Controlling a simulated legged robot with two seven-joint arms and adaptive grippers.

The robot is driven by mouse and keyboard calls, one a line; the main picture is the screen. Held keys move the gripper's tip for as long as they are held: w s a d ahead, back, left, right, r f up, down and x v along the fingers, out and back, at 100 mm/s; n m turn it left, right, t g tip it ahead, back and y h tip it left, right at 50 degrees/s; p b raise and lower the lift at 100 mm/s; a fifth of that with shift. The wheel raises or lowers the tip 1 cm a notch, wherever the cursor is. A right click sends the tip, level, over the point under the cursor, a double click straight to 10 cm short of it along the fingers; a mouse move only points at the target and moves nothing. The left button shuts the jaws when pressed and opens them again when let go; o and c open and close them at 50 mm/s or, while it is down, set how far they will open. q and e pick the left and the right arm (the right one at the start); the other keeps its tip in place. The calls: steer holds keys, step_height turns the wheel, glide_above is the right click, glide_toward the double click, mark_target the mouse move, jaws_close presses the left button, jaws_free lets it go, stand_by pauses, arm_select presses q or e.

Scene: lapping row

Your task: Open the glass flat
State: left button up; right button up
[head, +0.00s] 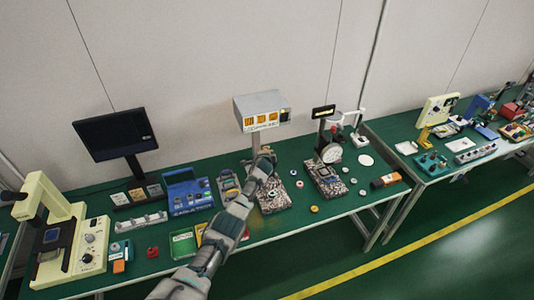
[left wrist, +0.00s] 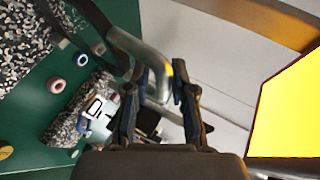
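I cannot pick out the glass flat for certain. My left arm reaches up from the bottom of the head view, and its gripper (head: 264,160) is at the post under the grey lamp box (head: 262,110), over a speckled stone plate (head: 272,198). In the left wrist view the gripper's two dark fingers (left wrist: 160,82) stand apart. A curved grey bar (left wrist: 150,55) comes down between them; I cannot tell whether either finger touches it. A bright yellow panel (left wrist: 290,105) is close on the right. My right gripper is not in view.
A second speckled plate (head: 327,180) with a round dial (head: 331,153) stands to the right. A blue box (head: 188,193) and a black monitor (head: 115,134) are to the left.

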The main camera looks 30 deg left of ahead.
arm_select(q)
steer(key=shift+a, duration=0.1)
steer(key=v, duration=1.1)
steer(key=shift+s+d, duration=0.25)
steer(key=shift+s, duration=0.1)
stand_by(0.4)
